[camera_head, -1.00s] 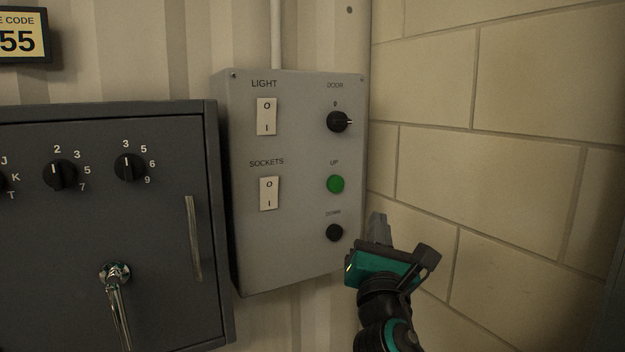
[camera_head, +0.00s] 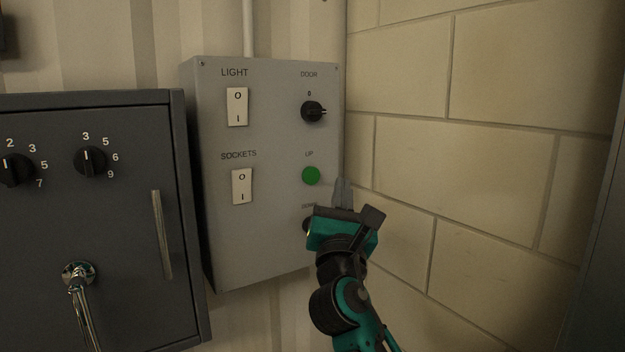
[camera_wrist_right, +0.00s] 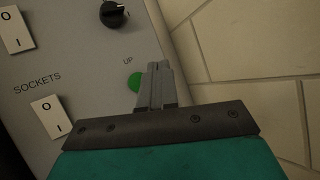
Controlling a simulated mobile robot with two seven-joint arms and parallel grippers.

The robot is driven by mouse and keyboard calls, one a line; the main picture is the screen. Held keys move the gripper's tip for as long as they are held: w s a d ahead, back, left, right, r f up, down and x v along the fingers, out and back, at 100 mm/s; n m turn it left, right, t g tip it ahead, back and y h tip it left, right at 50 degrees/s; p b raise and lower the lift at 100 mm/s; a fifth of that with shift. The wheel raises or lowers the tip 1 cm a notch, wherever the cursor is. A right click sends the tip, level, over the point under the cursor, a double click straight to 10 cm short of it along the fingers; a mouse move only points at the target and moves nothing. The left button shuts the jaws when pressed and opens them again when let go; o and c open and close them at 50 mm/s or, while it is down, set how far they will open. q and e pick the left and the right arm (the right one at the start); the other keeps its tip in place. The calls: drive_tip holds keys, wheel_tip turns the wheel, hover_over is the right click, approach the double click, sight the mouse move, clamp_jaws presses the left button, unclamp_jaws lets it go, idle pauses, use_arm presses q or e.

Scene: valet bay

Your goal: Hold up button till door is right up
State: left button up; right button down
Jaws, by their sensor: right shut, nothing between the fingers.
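The green UP button (camera_head: 311,175) is on the right side of a grey control panel (camera_head: 270,240). Below it, the black DOWN button (camera_head: 306,226) is mostly hidden by my right gripper. My right gripper (camera_head: 342,184) is shut and empty, its fingertips just right of and slightly below the UP button in the head view. In the wrist view the fingers (camera_wrist_right: 157,70) overlap the right part of the UP button (camera_wrist_right: 134,82). I cannot tell whether they touch it. The door itself is not in view. My left gripper is not in view.
The DOOR knob (camera_head: 313,111) is above the UP button. LIGHT (camera_head: 237,106) and SOCKETS (camera_head: 242,186) rocker switches are to the left. A dark safe (camera_head: 130,250) with dials and a handle stands left of the panel. A block wall (camera_head: 480,170) closes in on the right.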

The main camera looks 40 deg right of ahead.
sight(311, 175)
drive_tip(key=shift+w+d+b, duration=0.2)
drive_tip(key=shift+w+b, duration=0.1)
drive_tip(key=shift+w, duration=1.2)
drive_tip(key=shift+w+d+b, duration=0.15)
drive_tip(key=shift+w+b, duration=0.15)
drive_tip(key=shift+w, duration=1.15)
drive_tip(key=shift+w, duration=0.15)
drive_tip(key=shift+w, duration=0.3)
